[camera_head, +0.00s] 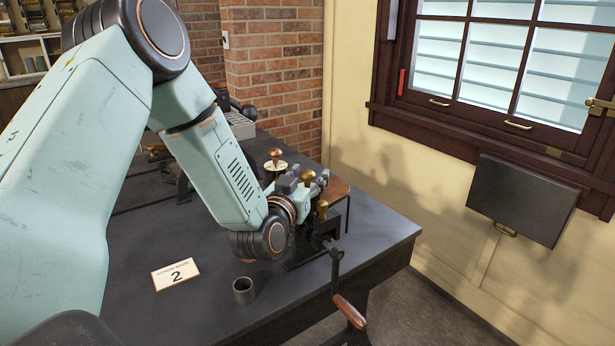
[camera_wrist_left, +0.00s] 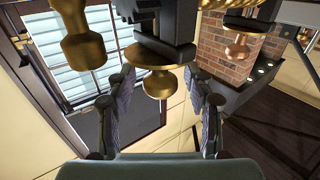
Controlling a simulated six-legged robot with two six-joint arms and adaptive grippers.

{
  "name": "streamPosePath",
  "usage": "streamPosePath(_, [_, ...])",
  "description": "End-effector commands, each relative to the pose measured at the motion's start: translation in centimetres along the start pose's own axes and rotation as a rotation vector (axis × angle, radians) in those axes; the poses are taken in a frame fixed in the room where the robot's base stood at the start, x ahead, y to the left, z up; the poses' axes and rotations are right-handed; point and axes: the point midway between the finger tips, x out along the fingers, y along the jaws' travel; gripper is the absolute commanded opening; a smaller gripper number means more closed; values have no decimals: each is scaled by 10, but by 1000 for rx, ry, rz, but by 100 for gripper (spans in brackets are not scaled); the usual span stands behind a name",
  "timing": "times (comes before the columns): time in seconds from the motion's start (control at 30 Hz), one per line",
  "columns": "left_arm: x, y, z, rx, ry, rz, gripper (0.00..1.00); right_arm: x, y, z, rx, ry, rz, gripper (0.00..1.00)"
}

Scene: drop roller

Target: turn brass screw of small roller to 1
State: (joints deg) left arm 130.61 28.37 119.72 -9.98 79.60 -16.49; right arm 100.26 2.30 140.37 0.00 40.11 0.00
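In the head view the small roller (camera_head: 328,226) stands near the right end of a dark table. Several brass screws show around my gripper: one over a pale dial (camera_head: 273,156), one beside the gripper (camera_head: 307,176) and one closer to the crank (camera_head: 322,208). My left gripper (camera_head: 317,182) is at the roller and partly hidden. In the left wrist view its fingers (camera_wrist_left: 160,108) are apart. A brass screw (camera_wrist_left: 158,84) under a round brass disc shows between them, touching neither finger visibly. The dial numbers cannot be read. My right gripper is not in view.
A card marked 2 (camera_head: 176,275) and a small dark cup (camera_head: 243,291) are on the table (camera_head: 215,318). A crank with a wooden handle (camera_head: 350,311) hangs past the front edge. Brick wall (camera_head: 280,75) stands behind; window (camera_head: 500,60) is at the right.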

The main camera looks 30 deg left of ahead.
Motion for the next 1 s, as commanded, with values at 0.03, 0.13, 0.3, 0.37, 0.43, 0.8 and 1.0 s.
streamPosePath(0.03, [0,0,0,0,0,0,46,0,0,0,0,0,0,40])
streamPosePath(0.13, [0,0,0,0,0,0,38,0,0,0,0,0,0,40])
streamPosePath(0.3, [0,0,0,0,0,0,23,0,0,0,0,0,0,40])
streamPosePath(0.37, [0,0,0,0,0,0,18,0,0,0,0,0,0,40])
streamPosePath(0.43, [0,0,0,0,0,0,12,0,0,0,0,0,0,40])
streamPosePath(0.8, [0,-1,-2,-4,-1,34,0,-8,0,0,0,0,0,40])
streamPosePath(1.0, [0,-1,-3,-5,0,130,0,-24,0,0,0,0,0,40])
